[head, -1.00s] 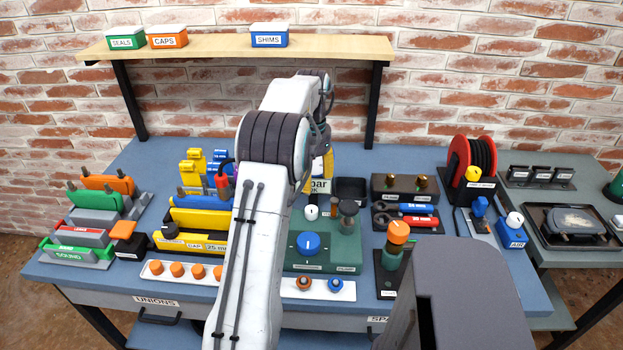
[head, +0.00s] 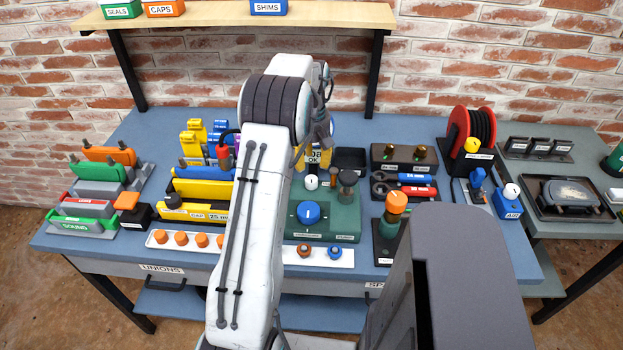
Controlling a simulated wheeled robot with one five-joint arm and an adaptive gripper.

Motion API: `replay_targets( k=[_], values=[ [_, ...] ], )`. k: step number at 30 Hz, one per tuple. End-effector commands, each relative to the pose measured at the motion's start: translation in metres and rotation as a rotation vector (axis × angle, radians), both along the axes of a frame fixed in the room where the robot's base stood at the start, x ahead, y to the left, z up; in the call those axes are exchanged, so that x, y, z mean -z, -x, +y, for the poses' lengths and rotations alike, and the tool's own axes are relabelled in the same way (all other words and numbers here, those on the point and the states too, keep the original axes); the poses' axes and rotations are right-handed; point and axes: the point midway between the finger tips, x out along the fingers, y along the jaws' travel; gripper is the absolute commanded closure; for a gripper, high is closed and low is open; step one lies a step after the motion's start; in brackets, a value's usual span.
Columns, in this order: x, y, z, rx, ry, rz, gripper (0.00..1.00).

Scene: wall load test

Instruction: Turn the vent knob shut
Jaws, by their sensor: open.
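A green block (head: 345,226) stands right of centre on the blue workbench, with a large blue knob (head: 308,213) on its top. A small white knob (head: 311,182) and a dark grey knob (head: 347,179) sit at its back. The labels are too small to read, so I cannot tell which knob is the vent knob. A yellow gauge-like thing (head: 313,157) marked OK stands behind, partly hidden. My arm rises in front, left of the green block, and bends away at the top.
A white strip (head: 290,253) with orange and blue knobs lies along the front edge. An orange-topped post (head: 396,202) stands right of the green block. Coloured holders fill the left. A red hose reel (head: 472,140) stands at the back right. A shelf (head: 235,20) hangs above.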

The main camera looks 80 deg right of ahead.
Motion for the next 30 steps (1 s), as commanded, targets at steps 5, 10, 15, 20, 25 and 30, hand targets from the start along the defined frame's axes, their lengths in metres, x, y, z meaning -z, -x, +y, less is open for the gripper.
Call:
replay_targets(
  k=[5,10,15,20,25,30],
  values=[
    [0.001,0.0,-0.001,-0.118,0.004,0.0,0.55],
    [0.011,0.0,-0.001,-0.151,0.001,-0.001,0.55],
    [0.033,0.0,0.0,-0.151,0.0,-0.001,0.55],
    [0.052,0.0,0.0,-0.15,0.001,0.0,0.55],
    [0.066,0.0,0.0,-0.149,0.001,-0.001,0.55],
    [0.072,0.0,-0.001,-0.149,0.004,0.0,0.55]
  ],
)
